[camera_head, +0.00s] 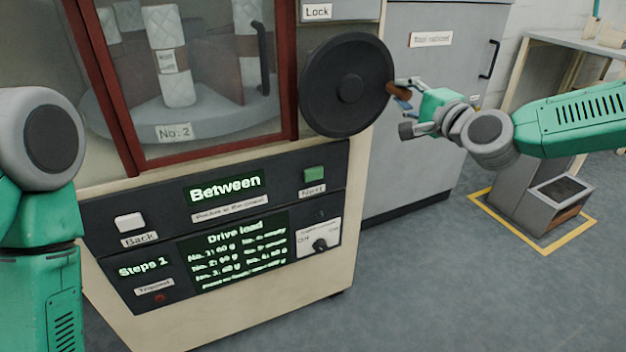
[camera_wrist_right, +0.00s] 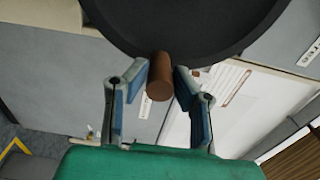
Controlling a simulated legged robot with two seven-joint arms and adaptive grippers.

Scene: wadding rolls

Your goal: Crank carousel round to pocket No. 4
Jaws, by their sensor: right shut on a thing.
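The crank is a dark round handwheel (camera_head: 326,102) on the cabinet front, with a brown knob (camera_head: 397,89) at its right edge. My right gripper (camera_head: 402,96) is shut on this knob; in the right wrist view the knob (camera_wrist_right: 159,88) sits between the blue-padded fingers. The grey carousel (camera_head: 110,122) is behind the red-framed window, with a plate reading "No: 2" (camera_head: 174,132) at the front and a pale wadding roll (camera_head: 177,92) above it. The display (camera_head: 226,187) reads "Between". My left arm is at the left edge; its gripper is out of view.
The control panel has a white Back button (camera_head: 130,222), a green button (camera_head: 314,174), a "Steps 1" readout (camera_head: 144,268), a drive-load screen (camera_head: 236,252) and a rotary switch (camera_head: 320,245). A grey cabinet (camera_head: 420,120) stands behind my right gripper.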

